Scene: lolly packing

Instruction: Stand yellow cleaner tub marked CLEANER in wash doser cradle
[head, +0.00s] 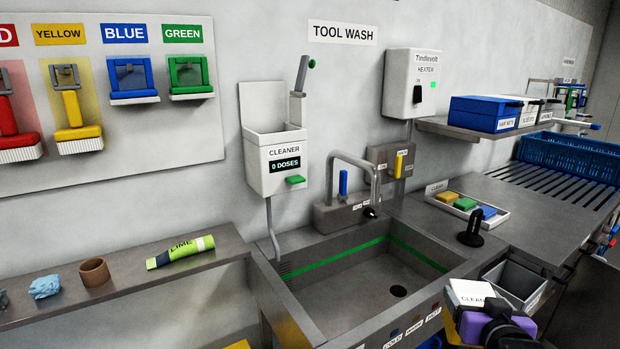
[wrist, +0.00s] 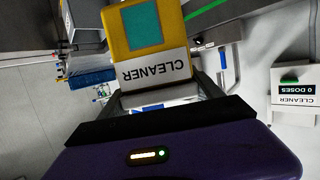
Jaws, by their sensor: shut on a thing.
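The yellow cleaner tub (wrist: 150,30) has a white label marked CLEANER, upside down in the wrist view, and a teal patch. My gripper (wrist: 160,90) is shut on it, one finger at each side. In the head view the tub (head: 469,293) is at the lower right, beyond the front of the sink, partly hidden by my purple gripper (head: 490,312). The white wash doser (head: 276,172) hangs on the wall above the sink's left side, reading CLEANER and 0 DOSES. Its cradle (head: 263,112) looks empty. The doser (wrist: 295,97) also shows at the right of the wrist view.
The sink (head: 350,285) with its tap (head: 356,166) lies between the tub and the doser. A lever (head: 301,78) rises at the cradle's right side. A lime tube (head: 180,252) lies on the left shelf. A sponge tray (head: 468,220) and black upright piece (head: 473,228) stand right.

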